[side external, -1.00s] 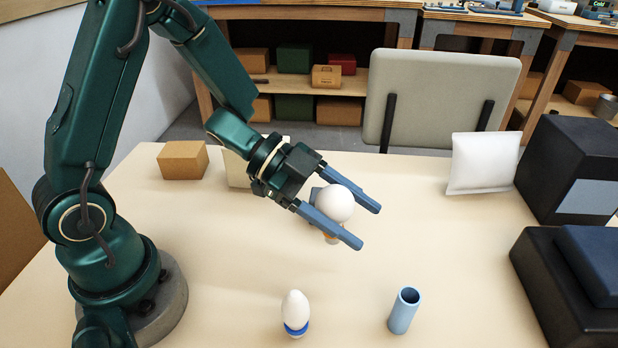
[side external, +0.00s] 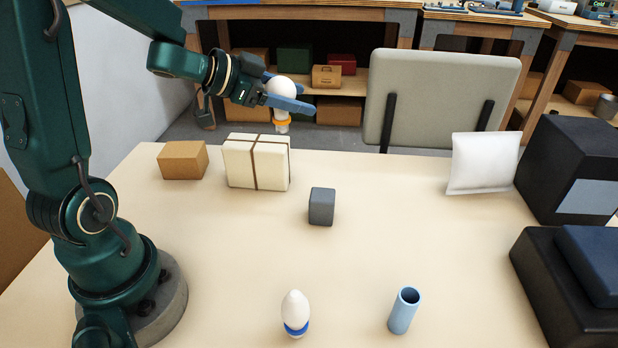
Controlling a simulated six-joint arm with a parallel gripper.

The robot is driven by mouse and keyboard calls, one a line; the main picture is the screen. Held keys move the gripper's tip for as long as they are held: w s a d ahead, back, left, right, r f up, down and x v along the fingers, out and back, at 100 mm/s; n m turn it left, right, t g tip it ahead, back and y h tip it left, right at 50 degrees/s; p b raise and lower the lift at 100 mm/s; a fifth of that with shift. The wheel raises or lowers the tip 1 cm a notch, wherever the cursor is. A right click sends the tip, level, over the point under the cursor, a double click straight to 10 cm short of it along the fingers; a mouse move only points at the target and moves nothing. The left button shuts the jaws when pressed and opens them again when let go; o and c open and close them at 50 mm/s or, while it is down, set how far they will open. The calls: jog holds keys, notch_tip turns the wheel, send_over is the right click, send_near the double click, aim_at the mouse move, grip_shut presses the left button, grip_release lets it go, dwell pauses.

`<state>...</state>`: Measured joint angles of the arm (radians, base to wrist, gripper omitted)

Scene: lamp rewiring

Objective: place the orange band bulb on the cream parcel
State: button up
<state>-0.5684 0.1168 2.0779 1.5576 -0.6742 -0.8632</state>
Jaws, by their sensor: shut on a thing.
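The orange band bulb (side external: 282,92) has a round white globe and an orange band near its base. My gripper (side external: 292,95) is shut on it and holds it upright in the air, globe up. The cream parcel (side external: 240,165), a box tied with dark string, stands at the back left of the table. In the picture the bulb is above the parcel's right end, with a clear gap between them. How far the bulb is in depth from the parcel I cannot tell for sure.
A brown box (side external: 182,161) stands left of the parcel. A dark grey block (side external: 321,206) is in mid-table. A blue-banded white bulb (side external: 295,313) and a blue tube (side external: 403,311) stand in front. A white pouch (side external: 483,163) and dark boxes (side external: 570,170) are at right.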

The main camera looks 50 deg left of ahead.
jog(key=s+a+r+n+y, duration=0.1)
jog(key=s+a+n+y, duration=0.1)
jog(key=a+n+y, duration=0.4)
send_over(265, 136)
jog(key=shift+a+f, duration=0.1)
jog(key=shift+f, duration=2.3)
jog(key=shift+f, duration=0.15)
jog(key=o, duration=1.3)
